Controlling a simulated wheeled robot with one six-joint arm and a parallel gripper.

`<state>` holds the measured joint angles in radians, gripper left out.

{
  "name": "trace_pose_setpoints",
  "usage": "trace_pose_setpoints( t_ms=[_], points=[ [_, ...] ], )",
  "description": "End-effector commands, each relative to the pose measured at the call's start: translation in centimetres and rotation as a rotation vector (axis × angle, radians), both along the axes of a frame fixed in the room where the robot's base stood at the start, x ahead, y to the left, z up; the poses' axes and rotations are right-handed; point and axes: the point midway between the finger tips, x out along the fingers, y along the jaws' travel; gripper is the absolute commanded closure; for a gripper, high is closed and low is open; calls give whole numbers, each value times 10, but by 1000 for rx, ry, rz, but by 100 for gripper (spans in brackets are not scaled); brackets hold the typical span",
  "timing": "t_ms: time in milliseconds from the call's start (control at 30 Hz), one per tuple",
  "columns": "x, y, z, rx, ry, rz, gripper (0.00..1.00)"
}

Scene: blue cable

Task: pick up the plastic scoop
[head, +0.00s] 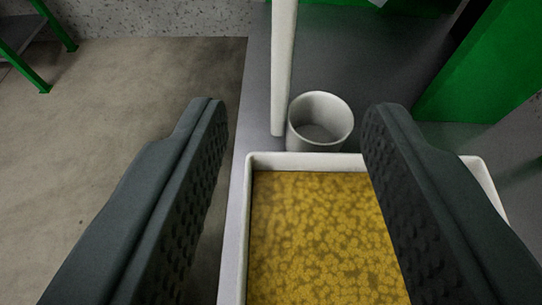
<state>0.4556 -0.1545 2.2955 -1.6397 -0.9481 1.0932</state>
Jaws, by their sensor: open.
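The white plastic scoop (322,112) shows ahead in the head view, a round open cup with a long white handle (283,65) at its left side. The handle runs up past the top edge of the view. I cannot tell exactly how handle and cup join. The cup is just beyond the far wall of a white tray, and it looks empty. My gripper (297,104) is open and empty, with one dark finger at each side. In the picture the scoop lies between the fingertips, with no visible contact.
The white tray (310,161) holds a yellow-brown grainy fill and lies low in the view, partly behind my right finger. A grey surface (385,55) extends behind the scoop. A green panel (475,75) stands at right. Open floor (120,110) lies left, with a green-legged rack (25,65).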

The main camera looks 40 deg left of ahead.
Motion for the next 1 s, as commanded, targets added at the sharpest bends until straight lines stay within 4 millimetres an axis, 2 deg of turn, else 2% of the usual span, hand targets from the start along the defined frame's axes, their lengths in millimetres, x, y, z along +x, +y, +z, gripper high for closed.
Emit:
trace_pose_setpoints(
  t_ms=[233,800,1000],
  points=[
    [8,5,-16,11,38,23,56],
    [77,56,-51,10,35,22,56],
    [89,64,-56,8,33,21,56]
  ],
)
